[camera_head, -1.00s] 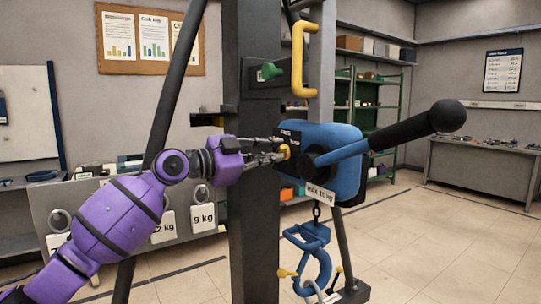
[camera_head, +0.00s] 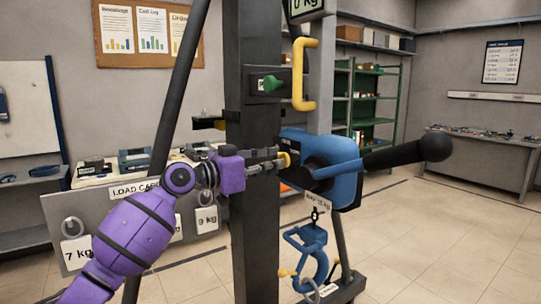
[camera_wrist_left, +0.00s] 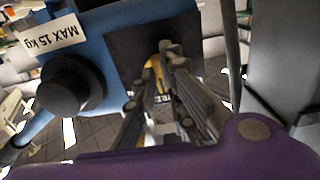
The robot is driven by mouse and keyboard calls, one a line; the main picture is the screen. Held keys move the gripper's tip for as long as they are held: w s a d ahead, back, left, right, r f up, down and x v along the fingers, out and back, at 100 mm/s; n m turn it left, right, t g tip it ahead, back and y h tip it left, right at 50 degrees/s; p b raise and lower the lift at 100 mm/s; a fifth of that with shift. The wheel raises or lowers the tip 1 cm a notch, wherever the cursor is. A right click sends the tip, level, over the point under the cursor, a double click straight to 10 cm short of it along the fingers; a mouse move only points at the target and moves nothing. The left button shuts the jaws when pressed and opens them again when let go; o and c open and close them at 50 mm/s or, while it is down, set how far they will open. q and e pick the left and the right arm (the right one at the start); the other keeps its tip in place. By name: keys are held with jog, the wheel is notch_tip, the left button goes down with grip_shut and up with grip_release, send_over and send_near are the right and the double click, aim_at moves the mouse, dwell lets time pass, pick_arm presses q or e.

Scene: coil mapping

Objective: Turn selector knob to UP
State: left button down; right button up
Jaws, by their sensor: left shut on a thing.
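The yellow selector knob (camera_head: 284,160) sits on the black plate at the left side of the blue hoist body (camera_head: 346,186). My left gripper (camera_head: 280,160) reaches in from the left and is shut on the knob. In the left wrist view, the fingers (camera_wrist_left: 165,85) close around the yellow knob (camera_wrist_left: 152,70), hiding much of it. Part of the plate's lettering shows near the fingers, but I cannot tell which setting the knob points to. My right gripper is not in view.
A black-ended lever (camera_head: 400,154) sticks out right from the hoist. A dark post (camera_head: 253,220) stands directly behind my left wrist. A blue hook (camera_head: 314,262) hangs below. Open floor lies to the right.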

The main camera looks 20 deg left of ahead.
pick_arm(q)
jog(key=n+p, duration=0.1)
jog(key=n, duration=0.1)
jog(key=n+p, duration=0.2)
jog(key=n, duration=0.1)
jog(key=n+p, duration=0.1)
jog(key=n, duration=0.1)
jog(key=shift+r+n+p, duration=0.25)
jog(key=shift+n+p, duration=0.1)
jog(key=shift+n, duration=0.05)
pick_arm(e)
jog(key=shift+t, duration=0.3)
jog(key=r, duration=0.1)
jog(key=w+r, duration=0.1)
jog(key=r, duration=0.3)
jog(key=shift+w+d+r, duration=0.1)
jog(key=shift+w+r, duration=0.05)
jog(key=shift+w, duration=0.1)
pick_arm(q)
jog(key=shift+f, duration=0.1)
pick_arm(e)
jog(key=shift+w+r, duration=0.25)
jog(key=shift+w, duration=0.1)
pick_arm(q)
jog(key=c, duration=1.8)
grip_release()
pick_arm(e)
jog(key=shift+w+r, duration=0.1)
pick_arm(q)
jog(key=shift+s+f, duration=0.1)
